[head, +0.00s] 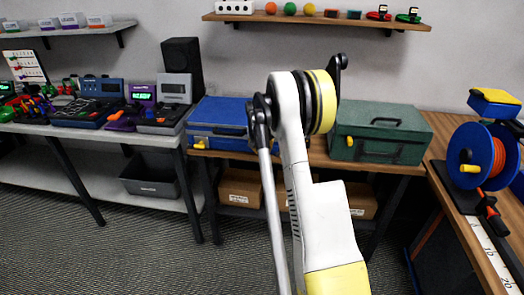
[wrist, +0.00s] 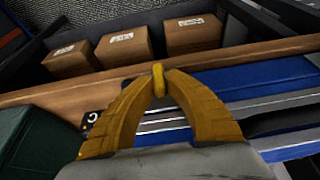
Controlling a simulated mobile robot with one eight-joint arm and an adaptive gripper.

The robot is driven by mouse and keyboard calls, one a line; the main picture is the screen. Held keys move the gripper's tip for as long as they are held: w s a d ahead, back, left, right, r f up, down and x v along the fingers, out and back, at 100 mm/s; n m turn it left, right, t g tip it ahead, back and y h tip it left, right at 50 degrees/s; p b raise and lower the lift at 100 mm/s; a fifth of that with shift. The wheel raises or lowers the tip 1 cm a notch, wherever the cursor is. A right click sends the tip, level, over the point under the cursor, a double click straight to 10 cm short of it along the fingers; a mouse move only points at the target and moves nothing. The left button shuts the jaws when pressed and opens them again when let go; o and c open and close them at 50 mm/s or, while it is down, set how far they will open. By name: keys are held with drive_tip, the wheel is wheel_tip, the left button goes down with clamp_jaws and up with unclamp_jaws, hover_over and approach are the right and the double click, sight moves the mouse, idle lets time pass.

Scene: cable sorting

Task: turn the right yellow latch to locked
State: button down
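The blue case (head: 222,113) sits on the middle bench, its right part hidden behind my arm in the head view. Its left yellow latch (head: 200,144) shows on the front. In the wrist view, the blue case (wrist: 245,88) is at the right, turned around. The right yellow latch (wrist: 158,72) is upright in that picture, between the fingertips of my gripper (wrist: 158,88). The yellow fingers curve together and appear shut on the latch, with its end sticking out past them. The gripper is hidden in the head view.
A green case (head: 382,130) with a yellow latch stands right of the blue case, close to my gripper in the wrist view (wrist: 25,145). Cardboard boxes (head: 240,187) sit on the shelf below the bench (wrist: 40,95). A cable reel (head: 482,156) is on the right table.

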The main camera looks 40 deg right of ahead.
idle(0.4)
drive_tip(key=t+y, duration=0.1)
drive_tip(key=t, duration=0.1)
drive_tip(key=t+y, duration=0.1)
drive_tip(key=shift+s+d+f+m+y, duration=0.1)
drive_tip(key=shift+s+d+m+y, duration=0.2)
drive_tip(key=shift+m, duration=0.1)
drive_tip(key=m+t+y+b, duration=0.1)
drive_tip(key=t+y, duration=0.1)
drive_tip(key=t, duration=0.1)
drive_tip(key=m+t+y+b, duration=0.1)
drive_tip(key=t+y, duration=0.1)
drive_tip(key=t, duration=0.2)
drive_tip(key=f+m+t+y+b, duration=0.1)
drive_tip(key=t+y+b, duration=0.1)
drive_tip(key=t, duration=0.2)
drive_tip(key=shift+s+d+m+y, duration=0.1)
drive_tip(key=shift+s+m+y, duration=0.1)
drive_tip(key=shift+m+y, duration=0.1)
idle(0.4)
drive_tip(key=c, duration=1.4)
unclamp_jaws()
